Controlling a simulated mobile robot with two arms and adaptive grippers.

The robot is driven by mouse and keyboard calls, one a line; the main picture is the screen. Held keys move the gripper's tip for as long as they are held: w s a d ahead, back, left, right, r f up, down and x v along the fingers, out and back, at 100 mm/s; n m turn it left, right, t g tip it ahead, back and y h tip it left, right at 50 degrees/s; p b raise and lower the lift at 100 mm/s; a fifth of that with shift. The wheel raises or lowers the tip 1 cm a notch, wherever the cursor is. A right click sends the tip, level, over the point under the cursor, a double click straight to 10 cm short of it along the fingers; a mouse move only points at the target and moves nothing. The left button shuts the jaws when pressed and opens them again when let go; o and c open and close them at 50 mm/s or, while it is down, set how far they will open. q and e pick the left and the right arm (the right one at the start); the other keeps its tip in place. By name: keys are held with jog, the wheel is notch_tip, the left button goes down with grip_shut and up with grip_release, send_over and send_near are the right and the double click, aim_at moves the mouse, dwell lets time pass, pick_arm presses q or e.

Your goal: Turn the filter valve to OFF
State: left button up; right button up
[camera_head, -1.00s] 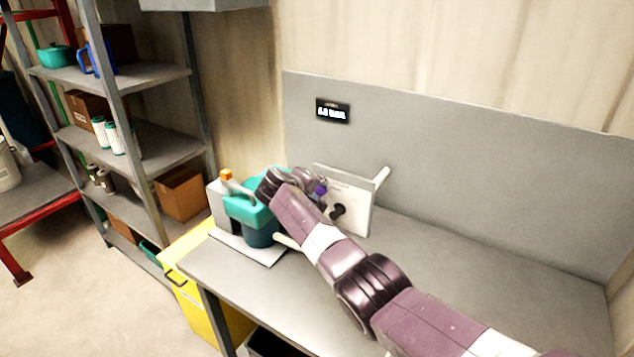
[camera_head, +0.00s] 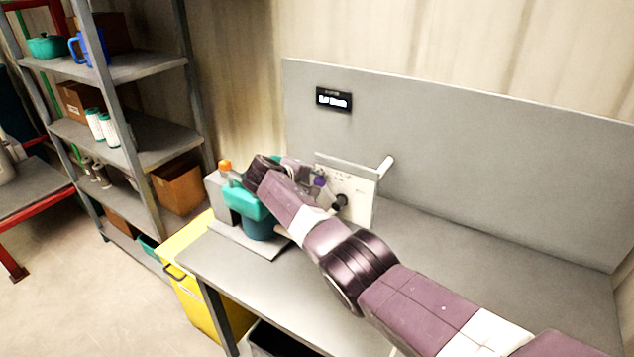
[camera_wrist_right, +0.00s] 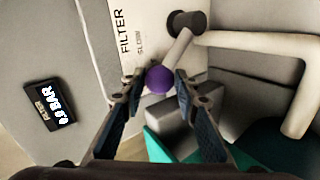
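The filter valve is a grey lever with a purple ball knob (camera_wrist_right: 158,79), pivoting on a dark hub (camera_wrist_right: 187,22) on a white panel marked FILTER and SLOW (camera_wrist_right: 130,20). The lever slants from the hub down-left to the knob in the right wrist view. The head view also shows the knob (camera_head: 319,181) and the panel (camera_head: 358,190). My right gripper (camera_wrist_right: 156,82) is open, with a finger on either side of the knob and gaps visible. It also shows in the head view (camera_head: 302,172), partly hidden by its wrist. No OFF mark is visible. My left gripper is out of view.
A teal pump unit (camera_head: 248,203) with an orange-topped part stands left of the panel. A white pipe (camera_wrist_right: 255,40) runs close by the lever. A BAR display (camera_wrist_right: 50,108) is on the grey backboard. The bench (camera_head: 480,270) is clear at right; shelving (camera_head: 150,150) stands left.

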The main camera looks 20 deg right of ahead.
dwell(0.3)
jog(key=v, duration=1.2)
